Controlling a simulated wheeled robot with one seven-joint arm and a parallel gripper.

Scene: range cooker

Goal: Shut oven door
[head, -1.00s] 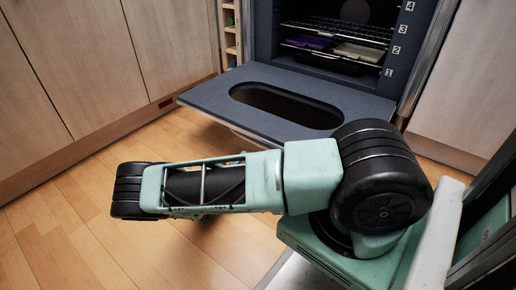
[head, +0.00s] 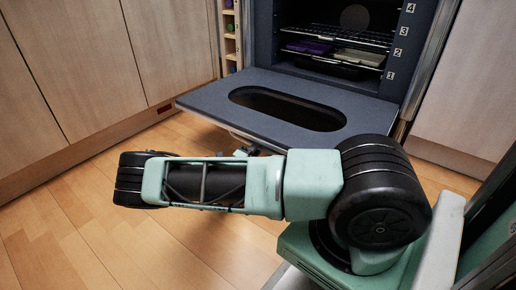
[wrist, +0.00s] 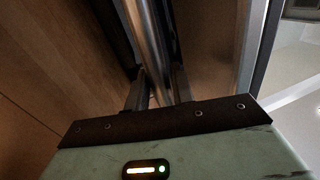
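The oven door (head: 335,98) is folded down and lies about level in front of the oven, with a long oval window in it. A silver bar, which looks like the door handle (wrist: 148,35), runs down the middle of the wrist view. My gripper (wrist: 160,90) has its two dark fingers on either side of the bar's lower end; whether they press on it cannot be told.
The oven cavity (head: 330,45) holds wire racks with a purple item (head: 310,47) and a pale tray (head: 358,57). Wooden cabinets (head: 80,70) stand to the left and right (head: 470,90). Wooden floor (head: 80,220) is clear at the left.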

